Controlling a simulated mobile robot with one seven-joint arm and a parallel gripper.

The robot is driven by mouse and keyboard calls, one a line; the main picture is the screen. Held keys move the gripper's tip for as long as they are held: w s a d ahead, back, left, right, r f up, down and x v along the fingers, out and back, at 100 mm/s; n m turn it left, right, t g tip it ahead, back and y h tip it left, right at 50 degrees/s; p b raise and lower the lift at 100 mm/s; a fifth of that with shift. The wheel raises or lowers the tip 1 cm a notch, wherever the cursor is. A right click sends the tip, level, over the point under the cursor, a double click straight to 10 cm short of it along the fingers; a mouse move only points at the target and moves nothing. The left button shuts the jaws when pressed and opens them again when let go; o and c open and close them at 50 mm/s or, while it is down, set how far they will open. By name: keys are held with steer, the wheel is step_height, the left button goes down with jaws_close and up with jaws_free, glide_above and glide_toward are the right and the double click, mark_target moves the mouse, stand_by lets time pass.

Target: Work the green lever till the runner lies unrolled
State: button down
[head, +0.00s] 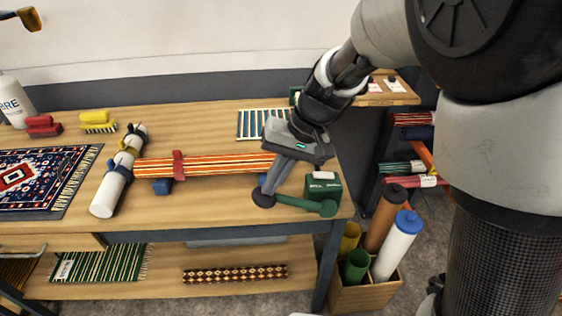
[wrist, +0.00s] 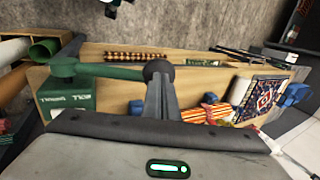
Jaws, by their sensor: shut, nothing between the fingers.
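The green lever (head: 300,203) reaches left from a green box (head: 323,187) at the right front of the bench and ends in a dark round knob (head: 263,199). My gripper (head: 268,189) is shut and empty, its fingertips at the knob; I cannot tell whether they press on it. The wrist view shows the lever (wrist: 105,70) and the knob (wrist: 158,69) just beyond my fingers. The runner (head: 225,164), striped orange, red and cream, lies as a strip from the white roller (head: 108,193) rightward to behind my gripper, which hides its right end.
A red clamp (head: 178,165) crosses the runner. A striped mat (head: 252,124) lies behind. A crate of tubes (head: 365,296) stands right of the bench. The front bench top is mostly clear.

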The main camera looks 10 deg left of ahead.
steer(key=shift+a, duration=0.1)
stand_by(0.3)
steer(key=shift+s+a+f+h+p, duration=0.25)
steer(key=shift+a+f+h+p, duration=0.25)
steer(key=shift+p, duration=0.45)
steer(key=a+f+h+p, duration=0.1)
steer(key=f+h, duration=0.1)
steer(key=f, duration=0.2)
steer(key=a+f+t+h+p, duration=0.1)
steer(key=f+h, duration=0.1)
steer(key=f, duration=0.2)
steer(key=f+h+p, duration=0.1)
steer(key=f+h, duration=0.1)
steer(key=f, duration=0.3)
steer(key=shift+s+a+t+h, duration=0.4)
